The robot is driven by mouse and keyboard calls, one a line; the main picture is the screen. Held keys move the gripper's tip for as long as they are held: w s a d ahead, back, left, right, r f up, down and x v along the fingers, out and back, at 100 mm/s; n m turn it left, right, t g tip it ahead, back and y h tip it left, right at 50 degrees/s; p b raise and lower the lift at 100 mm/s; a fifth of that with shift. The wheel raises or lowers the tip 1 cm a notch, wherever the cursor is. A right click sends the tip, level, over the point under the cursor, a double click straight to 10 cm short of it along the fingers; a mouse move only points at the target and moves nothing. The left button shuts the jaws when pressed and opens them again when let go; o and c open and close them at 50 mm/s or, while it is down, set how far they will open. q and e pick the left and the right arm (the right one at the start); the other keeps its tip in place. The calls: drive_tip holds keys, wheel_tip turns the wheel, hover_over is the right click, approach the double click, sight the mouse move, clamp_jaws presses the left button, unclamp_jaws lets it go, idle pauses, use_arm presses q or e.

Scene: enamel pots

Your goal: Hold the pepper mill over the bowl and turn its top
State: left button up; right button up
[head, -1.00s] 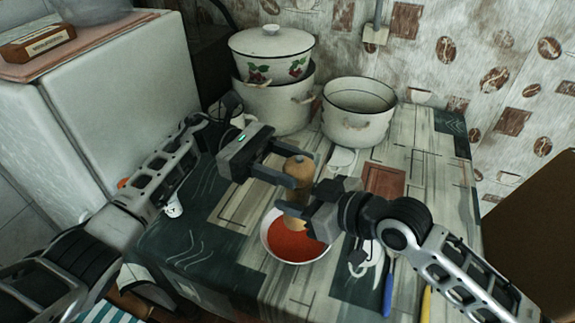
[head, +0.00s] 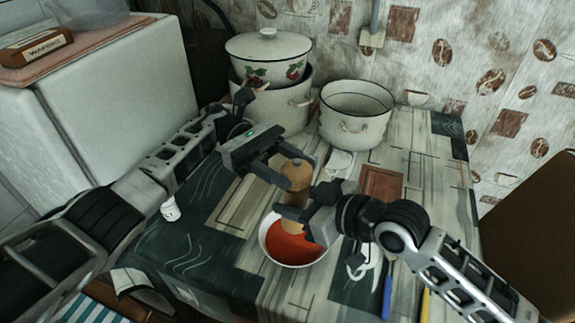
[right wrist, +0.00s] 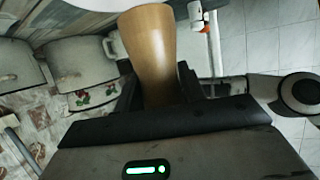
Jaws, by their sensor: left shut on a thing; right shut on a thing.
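The wooden pepper mill (head: 292,195) stands roughly upright over the bowl (head: 290,266), a white one holding red soup or sauce. My left gripper (head: 297,170) is shut on the mill's top. My right gripper (head: 297,222) is shut on the mill's lower body, just above the bowl; its fingers hide part of the mill. In the right wrist view the mill (right wrist: 148,45) fills the space between my right gripper's fingers (right wrist: 158,88). The mill's lower end is partly hidden in the head view.
An enamel pot with fruit decoration (head: 268,60) sits on a larger pot (head: 272,108) at the back. An open pot (head: 355,118) stands to its right. Blue (head: 387,295) and yellow (head: 425,303) handles lie at the front right. A white cabinet (head: 110,95) stands left.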

use_arm(q)
drive_tip(key=o, duration=1)
drive_tip(key=shift+r, duration=0.1)
wheel_tip(320, 180, up, 10)
drive_tip(key=shift+f, duration=0.1)
